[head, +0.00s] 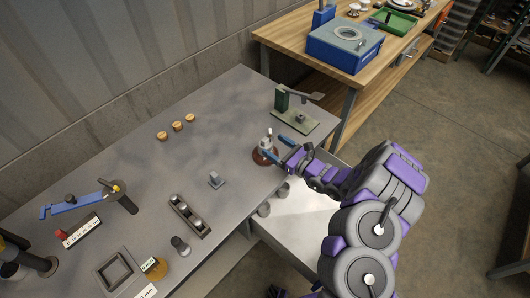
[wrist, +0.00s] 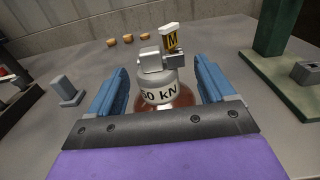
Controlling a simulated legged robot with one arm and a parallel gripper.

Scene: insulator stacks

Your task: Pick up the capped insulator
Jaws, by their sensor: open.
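The capped insulator (head: 265,153) stands upright on the grey metal table, near its right edge. It has a reddish-brown disc and a grey metal cap. In the wrist view the insulator (wrist: 158,92) shows a "60 kN" band, though its first digit is partly unclear, and a fitting with a yellow and black tag on top. My gripper (head: 276,146) is open, with its blue fingers on either side of the cap. In the wrist view my gripper (wrist: 160,90) shows gaps between the fingers and the cap. The lower disc is partly hidden by the gripper's dark bar.
A green stand (head: 297,111) is just behind the insulator, to the right. A small grey block (head: 216,180) and a dark rack (head: 189,216) stand to the left. Several wooden pieces (head: 177,127) lie farther back. An open drawer (head: 300,213) is below the arm. The table's middle is mostly clear.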

